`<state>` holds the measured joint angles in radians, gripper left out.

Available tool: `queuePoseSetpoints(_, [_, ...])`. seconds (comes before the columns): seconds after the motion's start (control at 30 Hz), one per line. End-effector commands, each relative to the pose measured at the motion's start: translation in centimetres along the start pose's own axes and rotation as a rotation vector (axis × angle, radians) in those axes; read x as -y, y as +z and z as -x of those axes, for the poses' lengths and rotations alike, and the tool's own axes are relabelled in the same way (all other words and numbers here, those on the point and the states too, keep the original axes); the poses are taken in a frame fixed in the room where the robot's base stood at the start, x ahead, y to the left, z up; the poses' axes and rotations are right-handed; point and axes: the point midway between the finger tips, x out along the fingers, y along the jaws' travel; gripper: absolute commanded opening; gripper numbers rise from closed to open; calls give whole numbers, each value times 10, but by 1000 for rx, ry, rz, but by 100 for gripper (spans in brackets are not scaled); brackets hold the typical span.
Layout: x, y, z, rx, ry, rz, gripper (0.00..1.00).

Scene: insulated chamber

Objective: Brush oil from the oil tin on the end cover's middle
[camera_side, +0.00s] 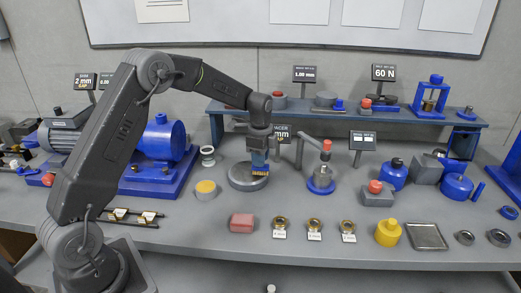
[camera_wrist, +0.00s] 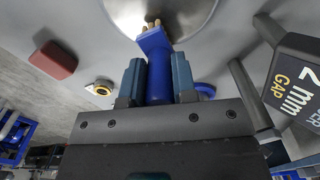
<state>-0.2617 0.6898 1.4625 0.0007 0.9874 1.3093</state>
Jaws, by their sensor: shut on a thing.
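My gripper (camera_side: 259,150) points down and is shut on a blue-handled brush (camera_side: 259,161). In the wrist view my gripper (camera_wrist: 158,75) has a finger on each side of the brush's blue handle (camera_wrist: 156,55), with tan bristles at its far end. The end cover (camera_side: 238,182) is a round grey metal disc lying on the bench; it also shows in the wrist view (camera_wrist: 185,12). The bristles are over the disc, near its middle; I cannot tell whether they touch it. The oil tin (camera_side: 206,188), a short grey cylinder with yellow oil on top, stands left of the cover.
A blue stand with a red-topped lever (camera_side: 321,180) is right of the cover. A red block (camera_side: 242,223) and several small brass rings (camera_side: 281,223) lie in front. A blue motor (camera_side: 163,140) stands left. A raised blue shelf (camera_side: 345,117) runs behind.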

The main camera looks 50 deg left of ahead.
Motion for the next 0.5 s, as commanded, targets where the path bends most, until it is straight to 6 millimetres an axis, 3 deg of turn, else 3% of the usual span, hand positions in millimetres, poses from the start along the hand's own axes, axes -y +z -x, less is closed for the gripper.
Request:
queuePoseSetpoints(0.03, [-1,1,-10,2,6,0,2])
queuePoseSetpoints(0.5, [-12,44,-10,1,3,1,2])
